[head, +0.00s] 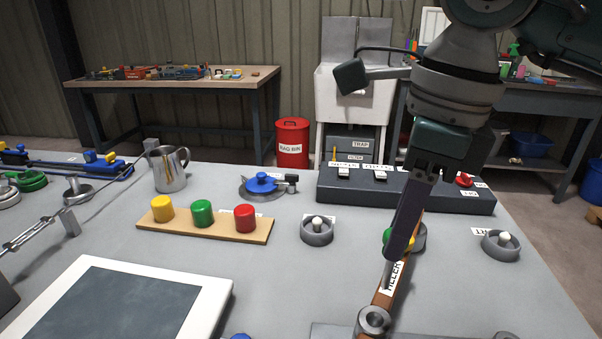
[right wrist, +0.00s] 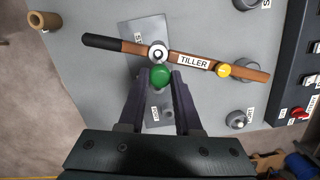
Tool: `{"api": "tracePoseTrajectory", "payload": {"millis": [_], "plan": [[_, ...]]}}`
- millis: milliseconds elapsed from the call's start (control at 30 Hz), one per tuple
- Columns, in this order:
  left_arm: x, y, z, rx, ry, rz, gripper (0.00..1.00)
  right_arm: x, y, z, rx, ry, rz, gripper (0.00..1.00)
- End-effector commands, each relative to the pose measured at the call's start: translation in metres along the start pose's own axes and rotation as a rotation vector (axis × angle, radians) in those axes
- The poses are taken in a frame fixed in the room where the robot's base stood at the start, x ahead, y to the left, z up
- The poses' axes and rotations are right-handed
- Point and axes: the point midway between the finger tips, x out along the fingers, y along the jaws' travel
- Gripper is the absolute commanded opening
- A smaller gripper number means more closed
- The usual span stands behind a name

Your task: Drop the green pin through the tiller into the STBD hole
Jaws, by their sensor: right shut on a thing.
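The brown tiller (head: 383,300) lies at the front right of the table, with a grey round fitting (head: 373,318) on it. In the right wrist view the tiller (right wrist: 130,47) has a black grip at its left end and a yellow knob (right wrist: 223,70) towards its right. My right gripper (right wrist: 160,80) is shut on the green pin (right wrist: 160,76), whose round head shows between the fingertips. The pin's head shows beside the fitting; its shaft is hidden. A grey plate (right wrist: 160,122) lies beneath; its small labels are hard to read. My left gripper is not in view.
Two grey rings with white pegs (head: 317,231) (head: 501,245) stand either side of the tiller. A dark switch console (head: 410,195) lies behind it. A wooden rack (head: 175,230) holds yellow, green and red knobs. A white-framed panel (head: 110,308) lies front left.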

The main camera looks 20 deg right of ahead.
Motion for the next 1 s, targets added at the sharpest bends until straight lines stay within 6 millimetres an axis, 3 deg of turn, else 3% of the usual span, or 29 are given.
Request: {"api": "tracePoseTrajectory", "payload": {"millis": [500,1000], "plan": [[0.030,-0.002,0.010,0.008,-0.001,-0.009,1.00,0.041,0.000,-0.005,-0.001,-0.001,0.001,0.00],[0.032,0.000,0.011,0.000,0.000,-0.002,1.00,0.044,0.000,-0.005,-0.001,0.000,0.000,0.00]]}}
